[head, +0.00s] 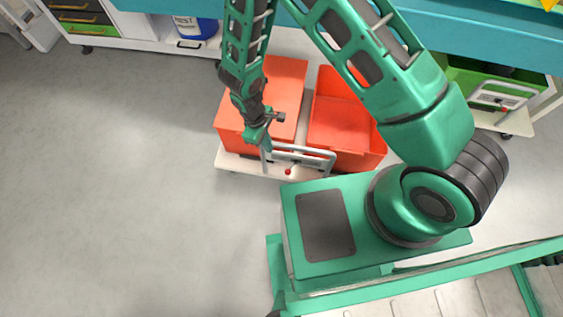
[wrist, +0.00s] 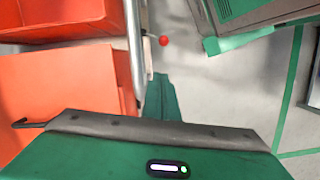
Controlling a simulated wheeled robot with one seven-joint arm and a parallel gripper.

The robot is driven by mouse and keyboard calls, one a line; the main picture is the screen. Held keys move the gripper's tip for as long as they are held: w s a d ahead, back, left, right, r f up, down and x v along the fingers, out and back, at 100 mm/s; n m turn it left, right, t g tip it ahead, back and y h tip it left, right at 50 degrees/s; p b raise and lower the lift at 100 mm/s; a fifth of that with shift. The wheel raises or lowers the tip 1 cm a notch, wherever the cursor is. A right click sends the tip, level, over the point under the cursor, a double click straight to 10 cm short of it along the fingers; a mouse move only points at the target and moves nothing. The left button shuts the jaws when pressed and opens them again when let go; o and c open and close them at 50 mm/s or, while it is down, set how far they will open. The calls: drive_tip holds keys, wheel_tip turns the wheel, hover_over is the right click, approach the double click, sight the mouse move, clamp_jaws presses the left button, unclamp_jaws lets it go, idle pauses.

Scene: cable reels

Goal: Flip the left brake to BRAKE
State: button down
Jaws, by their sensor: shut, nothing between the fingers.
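A white cart (head: 250,168) with a grey metal handle (head: 312,151) stands in front of my base and carries red bins. A small lever with a red ball knob (head: 288,171) sticks out at its near edge, below the handle. In the wrist view the red knob (wrist: 163,41) shows just right of the handle rail (wrist: 136,55). My gripper (head: 267,147) points down at the handle's left end, left of the knob and apart from it. In the wrist view its shut green fingers (wrist: 161,96) lie close beside the rail. Any brake lettering is not readable.
A red closed bin (head: 275,95) and an open red bin (head: 335,115) sit on the cart. A second cart with a green bin (head: 490,80) stands at right under the teal shelf (head: 500,40). A blue container (head: 195,27) is at the back. The floor at left is clear.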

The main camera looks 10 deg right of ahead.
approach(288, 172)
drive_tip(key=w+a+f, duration=0.3)
drive_tip(key=f, duration=0.1)
drive_tip(key=shift+s+d+f, duration=0.5)
drive_tip(key=shift+d+f, duration=0.15)
drive_tip(key=shift+f, duration=0.05)
drive_tip(key=shift+s+d+f, duration=0.45)
drive_tip(key=shift+d+f, duration=0.2)
drive_tip(key=shift+f, duration=0.05)
